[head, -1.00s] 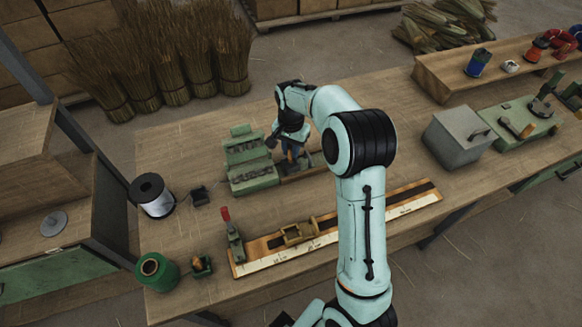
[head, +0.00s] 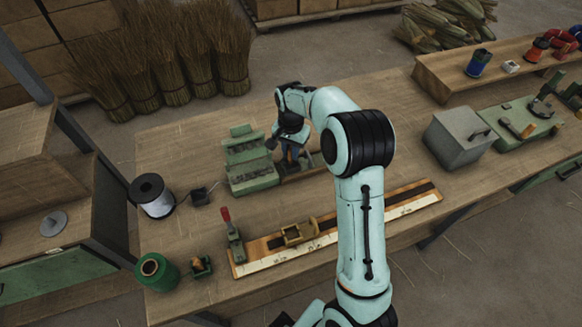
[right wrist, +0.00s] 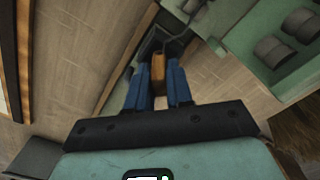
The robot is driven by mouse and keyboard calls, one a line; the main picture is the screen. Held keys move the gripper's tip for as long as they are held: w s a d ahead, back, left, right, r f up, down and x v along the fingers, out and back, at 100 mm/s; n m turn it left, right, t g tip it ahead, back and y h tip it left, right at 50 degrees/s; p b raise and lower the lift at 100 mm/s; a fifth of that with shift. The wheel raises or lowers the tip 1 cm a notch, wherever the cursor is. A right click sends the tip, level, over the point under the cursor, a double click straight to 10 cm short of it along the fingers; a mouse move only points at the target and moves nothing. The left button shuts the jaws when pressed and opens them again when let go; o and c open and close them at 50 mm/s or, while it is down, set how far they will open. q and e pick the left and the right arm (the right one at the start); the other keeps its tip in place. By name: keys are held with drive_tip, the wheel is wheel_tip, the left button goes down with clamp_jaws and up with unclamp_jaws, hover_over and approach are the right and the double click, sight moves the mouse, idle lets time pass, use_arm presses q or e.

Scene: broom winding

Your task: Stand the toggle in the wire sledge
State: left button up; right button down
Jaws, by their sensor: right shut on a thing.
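My right gripper (right wrist: 160,90) is shut on a small brown wooden piece, which I take to be the toggle (right wrist: 158,68). The toggle stands between the two blue fingers in the right wrist view, with dark parts just beyond it. In the head view the right gripper (head: 291,152) is at the right side of a green stepped rack (head: 247,152), low over the bench, and mostly hides what it holds. A small yellowish frame (head: 292,234) sits on a ruled board; I cannot tell whether it is the wire sledge. My left gripper is out of view.
A green spool (head: 157,271) and a red-handled lever (head: 231,230) are nearer. A grey box (head: 458,138) stands right of my arm. The bench between rack and ruled board (head: 350,228) is clear.

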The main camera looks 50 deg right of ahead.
drive_tip(key=shift+f+b, duration=0.55)
drive_tip(key=shift+f, duration=0.75)
drive_tip(key=c, duration=0.9)
unclamp_jaws()
drive_tip(key=shift+c, duration=0.2)
drive_tip(key=shift+r, duration=0.15)
wheel_tip(320, 180, up, 13)
drive_tip(key=p, duration=0.1)
drive_tip(key=shift+p, duration=0.3)
drive_tip(key=shift+r, duration=0.1)
